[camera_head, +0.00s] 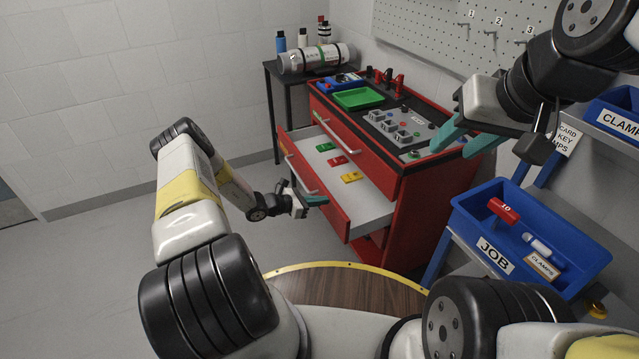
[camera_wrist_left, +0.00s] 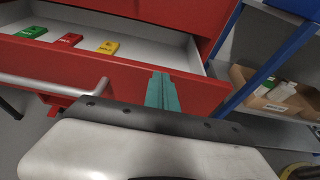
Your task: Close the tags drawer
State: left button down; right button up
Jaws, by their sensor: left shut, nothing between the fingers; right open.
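The tags drawer (camera_head: 372,207) is pulled out of the red cabinet (camera_head: 440,190) in the head view. It holds a green, a red and a yellow tag; they also show in the drawer (camera_wrist_left: 150,50) in the left wrist view. My left gripper (camera_head: 322,200) is shut and empty at the drawer's red front (camera_head: 320,190). In the left wrist view its teal fingers (camera_wrist_left: 162,92) are together in front of the drawer front, right of the handle (camera_wrist_left: 50,85). I cannot tell whether they touch it. My right gripper (camera_head: 460,140) is open and empty near the cabinet top.
A green tray (camera_head: 358,98) and a grey panel (camera_head: 398,128) sit on the cabinet top. A blue JOB bin (camera_head: 475,228) with a red item stands on a rack at the right. A black side table (camera_head: 272,95) stands behind. The floor left of the drawer is clear.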

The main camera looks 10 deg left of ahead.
pick_arm(q)
jog(key=w+d, duration=1)
jog(key=d, duration=0.5)
jog(key=shift+w, duration=0.15)
jog(key=shift+d+r, duration=0.2)
